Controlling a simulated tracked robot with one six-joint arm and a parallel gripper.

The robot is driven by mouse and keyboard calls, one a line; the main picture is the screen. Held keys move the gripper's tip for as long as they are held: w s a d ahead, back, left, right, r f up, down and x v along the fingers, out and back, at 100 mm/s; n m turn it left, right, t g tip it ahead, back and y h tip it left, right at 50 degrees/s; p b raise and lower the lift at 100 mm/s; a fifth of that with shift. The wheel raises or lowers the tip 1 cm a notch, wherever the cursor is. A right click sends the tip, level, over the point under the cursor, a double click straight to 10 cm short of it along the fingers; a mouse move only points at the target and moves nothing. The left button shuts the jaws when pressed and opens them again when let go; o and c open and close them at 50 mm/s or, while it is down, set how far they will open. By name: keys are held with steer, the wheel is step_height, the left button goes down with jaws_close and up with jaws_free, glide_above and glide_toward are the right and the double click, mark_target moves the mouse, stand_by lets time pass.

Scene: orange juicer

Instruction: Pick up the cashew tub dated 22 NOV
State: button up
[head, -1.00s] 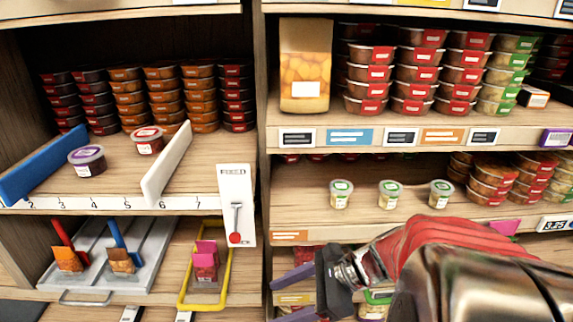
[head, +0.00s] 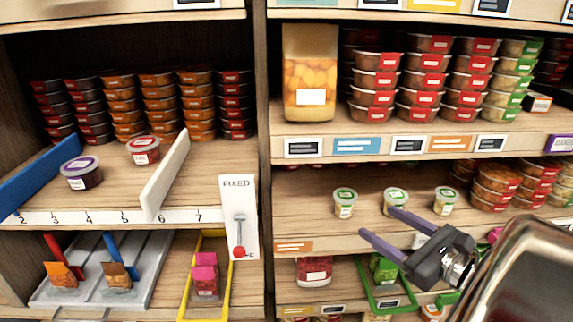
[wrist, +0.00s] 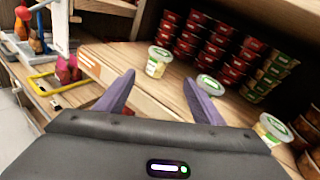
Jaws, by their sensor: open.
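Three small clear tubs with green lids stand apart in a row on the middle right shelf: a left tub (head: 344,203), a middle tub (head: 393,202) and a right tub (head: 445,201). Their dates are too small to read, so I cannot tell which is 22 NOV. My gripper (head: 378,222) is open and empty at that shelf's front edge. One finger overlaps the middle tub in the head view. In the wrist view, the left tub (wrist: 158,62) shows beyond the gap of my gripper (wrist: 159,78); the middle tub (wrist: 209,86) is just beyond the right finger.
Stacked red-labelled tubs (head: 494,185) fill the right of that shelf. A tall container (head: 309,75) and more stacks stand on the shelf above. Below are a green-framed tray (head: 388,302) and a red tub (head: 314,271). An upright divider (head: 264,160) stands left.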

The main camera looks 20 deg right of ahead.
mark_target(402, 202)
steer(key=s+d+m+t+h, duration=0.1)
steer(key=d+m+h, duration=0.3)
steer(key=d, duration=0.4)
steer(key=shift+s+r+m+t, duration=0.15)
steer(key=shift+s+m+t, duration=0.25)
steer(key=shift+s+m, duration=0.3)
steer(key=shift+w+d, duration=0.2)
steer(key=shift+w, duration=4.15)
steer(key=shift+w+d, duration=0.15)
steer(key=shift+w, duration=1.15)
steer(key=shift+w+d, duration=0.15)
steer(key=shift+w, duration=1.15)
steer(key=shift+c, duration=0.3)
